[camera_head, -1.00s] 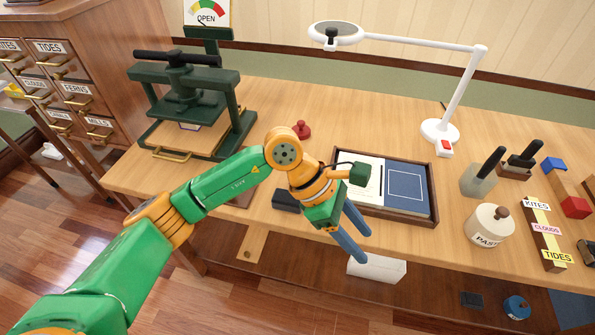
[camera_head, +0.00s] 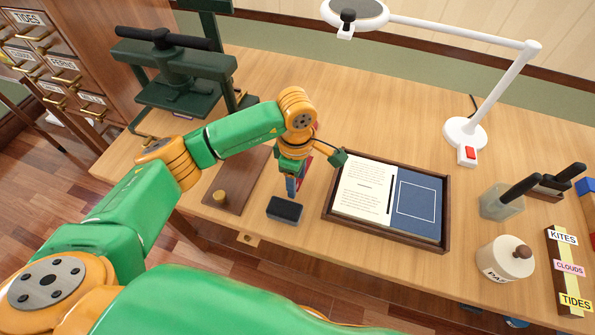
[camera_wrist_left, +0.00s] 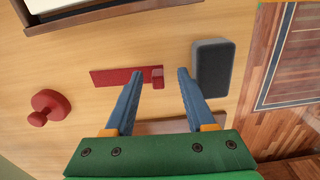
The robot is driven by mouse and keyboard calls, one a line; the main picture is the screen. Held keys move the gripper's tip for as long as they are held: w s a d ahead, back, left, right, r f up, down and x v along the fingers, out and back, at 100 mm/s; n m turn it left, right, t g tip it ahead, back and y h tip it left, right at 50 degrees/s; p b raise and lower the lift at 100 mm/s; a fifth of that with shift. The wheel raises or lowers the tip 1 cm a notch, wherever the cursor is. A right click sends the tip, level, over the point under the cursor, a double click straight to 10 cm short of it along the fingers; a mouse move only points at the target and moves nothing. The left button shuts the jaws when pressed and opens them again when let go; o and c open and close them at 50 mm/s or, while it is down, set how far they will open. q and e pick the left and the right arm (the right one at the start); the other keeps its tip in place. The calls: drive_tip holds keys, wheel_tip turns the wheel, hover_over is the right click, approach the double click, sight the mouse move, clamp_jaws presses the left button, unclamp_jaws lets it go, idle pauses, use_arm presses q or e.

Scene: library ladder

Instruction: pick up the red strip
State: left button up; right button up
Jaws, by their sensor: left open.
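The red strip (camera_wrist_left: 125,76) lies flat on the wooden table in the left wrist view, with a small raised red tab (camera_wrist_left: 157,78) at one end. In the head view only a bit of the strip (camera_head: 304,165) shows behind my left gripper (camera_head: 291,189). In the left wrist view my left gripper (camera_wrist_left: 158,75) is open and empty, pointing at the strip. The tab end appears between its two blue fingertips. I cannot tell how high the fingertips are above the table. My right gripper is not in view.
A dark block (camera_head: 285,210) lies close beside my left gripper. A tray (camera_head: 392,238) with a printed page and a blue panel is to the right. A brown board (camera_head: 238,190) lies to the left, near the green press (camera_head: 178,80). A red knobbed object (camera_wrist_left: 48,107) shows in the wrist view.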

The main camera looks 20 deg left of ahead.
use_arm(q)
drive_tip(key=shift+w+f, duration=0.25)
drive_tip(key=shift+f, duration=0.25)
drive_tip(key=shift+s, duration=0.15)
clamp_jaws()
drive_tip(key=shift+r, duration=0.1)
drive_tip(key=shift+r+b, duration=0.3)
drive_tip(key=r, duration=0.2)
drive_tip(key=r+b, duration=0.1)
drive_tip(key=shift+s+r, duration=0.1)
drive_tip(key=shift+s, duration=0.15)
drive_tip(key=s+r+b, duration=0.1)
drive_tip(key=s+r, duration=0.8)
drive_tip(key=s, duration=0.4)
drive_tip(key=shift+s+d, duration=0.2)
drive_tip(key=shift+d, duration=0.05)
